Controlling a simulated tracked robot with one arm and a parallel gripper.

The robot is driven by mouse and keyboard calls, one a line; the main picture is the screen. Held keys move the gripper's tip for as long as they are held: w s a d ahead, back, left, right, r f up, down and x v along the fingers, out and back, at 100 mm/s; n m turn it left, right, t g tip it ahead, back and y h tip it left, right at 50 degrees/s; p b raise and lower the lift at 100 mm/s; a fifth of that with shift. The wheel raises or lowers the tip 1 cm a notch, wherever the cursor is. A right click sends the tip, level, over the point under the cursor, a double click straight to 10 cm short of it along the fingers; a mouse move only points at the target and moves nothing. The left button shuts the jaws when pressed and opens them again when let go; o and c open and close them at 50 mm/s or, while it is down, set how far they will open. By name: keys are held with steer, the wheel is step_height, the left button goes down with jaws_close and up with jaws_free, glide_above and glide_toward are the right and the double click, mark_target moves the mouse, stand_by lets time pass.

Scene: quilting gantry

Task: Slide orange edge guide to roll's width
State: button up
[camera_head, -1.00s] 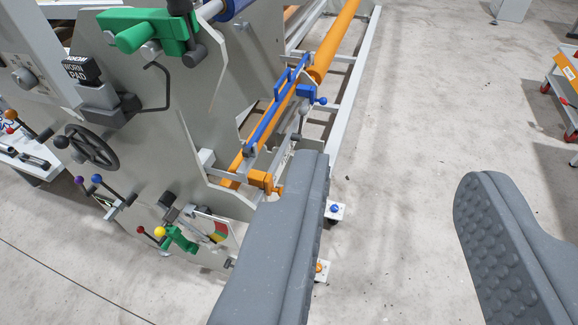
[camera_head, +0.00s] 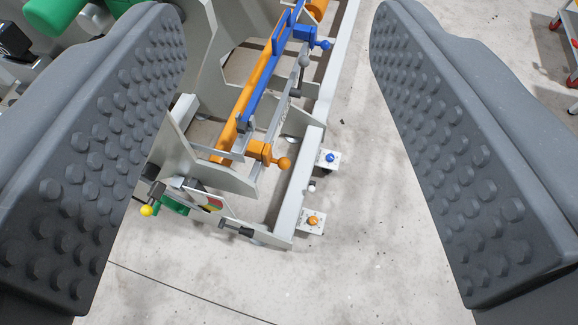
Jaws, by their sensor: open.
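The orange edge guide (camera_head: 262,150) is a small block with a round orange knob (camera_head: 284,163). It sits at the near end of a grey slide rail on the machine's lower frame. A blue guide (camera_head: 294,33) with a blue knob sits farther along the same rail. A long orange roll or bar (camera_head: 249,90) runs beside the rail, partly hidden by a long blue bar. My gripper (camera_head: 279,18) is open and empty. Its two grey studded fingers frame the guides from left and right, apart from them and seemingly well above.
The grey machine side frame (camera_head: 216,55) rises left of the guides. Two feet, one with a blue bolt (camera_head: 330,158) and one with an orange bolt (camera_head: 313,220), stand right of it. A yellow-knobbed lever (camera_head: 147,210) is lower left.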

steer(key=w+f+m+g+y, duration=0.2)
steer(key=w+f, duration=0.4)
steer(key=f, duration=0.1)
steer(key=m+g+y+p, duration=0.5)
steer(key=m+g+y, duration=0.45)
steer(key=m, duration=0.65)
glide_toward(266, 156)
steer(key=s+t+y, duration=0.1)
steer(key=s+y, duration=0.1)
steer(key=s, duration=0.2)
steer(key=d+f+m+t+y+p, duration=0.15)
steer(key=d+f+m+t, duration=0.25)
steer(key=d+f+m, duration=0.5)
steer(key=w+a+n+b, duration=0.1)
steer(key=w+a+b, duration=0.3)
steer(key=a, duration=0.8)
steer(key=shift+w+f+y, duration=0.35)
steer(key=shift+w+y, duration=0.05)
steer(key=shift+w, duration=0.7)
